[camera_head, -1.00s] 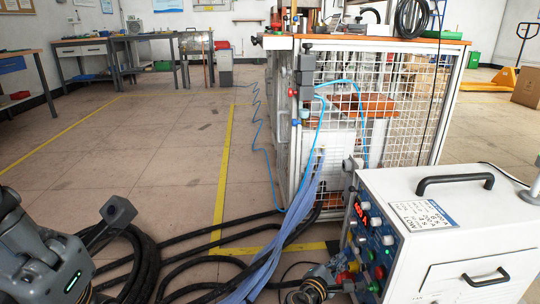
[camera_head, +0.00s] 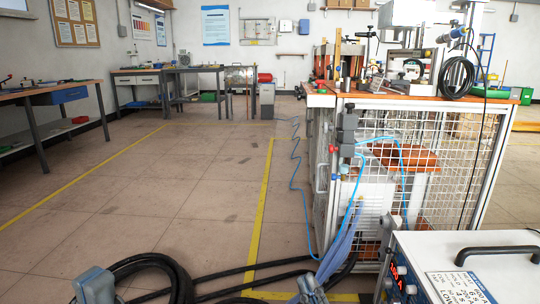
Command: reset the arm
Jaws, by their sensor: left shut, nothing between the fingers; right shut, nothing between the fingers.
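The tip of my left gripper (camera_head: 95,287) shows as a grey block at the bottom edge, left of centre, in front of black hoses. It is shut and empty. The tip of my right gripper (camera_head: 311,288) shows at the bottom edge near the middle, close to the blue cable bundle, left of the white control box (camera_head: 455,270). It is shut and empty. The rest of both arms is below the picture. I cannot tell whether the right gripper touches the cables.
The caged workstation (camera_head: 420,180) stands on the right, with blue hoses on its near side. Black hoses (camera_head: 150,265) lie across the floor. A yellow line (camera_head: 262,215) runs on the open floor. Workbenches (camera_head: 60,95) stand at the left and back.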

